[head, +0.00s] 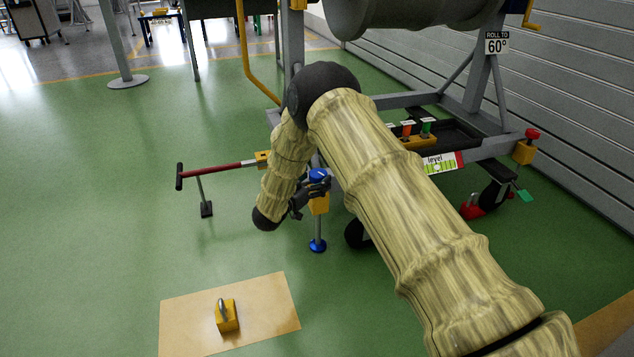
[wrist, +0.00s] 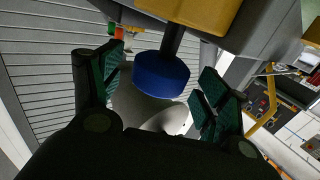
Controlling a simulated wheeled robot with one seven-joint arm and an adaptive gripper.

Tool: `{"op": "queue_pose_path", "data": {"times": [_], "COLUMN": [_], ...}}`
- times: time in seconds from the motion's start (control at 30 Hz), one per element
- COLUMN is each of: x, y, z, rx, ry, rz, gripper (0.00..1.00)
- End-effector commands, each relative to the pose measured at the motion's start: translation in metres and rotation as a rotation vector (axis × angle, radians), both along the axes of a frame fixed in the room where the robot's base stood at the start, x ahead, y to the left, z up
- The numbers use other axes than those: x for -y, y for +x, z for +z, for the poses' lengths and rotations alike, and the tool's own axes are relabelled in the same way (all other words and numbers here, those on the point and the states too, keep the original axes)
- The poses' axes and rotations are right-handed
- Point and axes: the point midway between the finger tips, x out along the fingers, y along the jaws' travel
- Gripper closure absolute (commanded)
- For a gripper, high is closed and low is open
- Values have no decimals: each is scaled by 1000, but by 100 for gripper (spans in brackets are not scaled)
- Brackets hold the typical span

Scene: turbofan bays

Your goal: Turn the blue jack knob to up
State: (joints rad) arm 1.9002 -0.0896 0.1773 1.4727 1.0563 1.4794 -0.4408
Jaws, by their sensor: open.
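The blue jack knob (head: 318,174) sits on top of a yellow jack block (head: 318,203), above a steel leg with a blue foot (head: 317,245). My gripper (head: 312,190) is beside the knob, and its dark fingers partly overlap the block in the head view. In the wrist view the open fingers (wrist: 163,80) with green pads stand on either side of the blue knob (wrist: 161,76), with gaps showing. That view looks upside down, with the knob's dark stem and the yellow block (wrist: 195,12) above it. Whether the pads touch the knob cannot be told.
A red-handled tow bar (head: 215,168) stands at the left. A yellow block with a metal loop (head: 227,315) rests on a tan floor mat (head: 180,338). A red-knobbed jack (head: 525,148) and the stand's caster (head: 494,195) are at the right.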

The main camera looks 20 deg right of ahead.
Motion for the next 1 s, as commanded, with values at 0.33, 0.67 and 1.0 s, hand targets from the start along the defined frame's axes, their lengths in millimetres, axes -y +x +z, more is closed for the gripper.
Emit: {"op": "queue_pose_path", "data": {"times": [0.33, 0.67, 1.0], "x": [14, 14, 13], "y": [11, 11, 11], "z": [0, 0, 1], "rx": [0, 0, -1], "ry": [-1, 0, -1], "rz": [1, 1, 7], "gripper": [24, 48, 70]}}
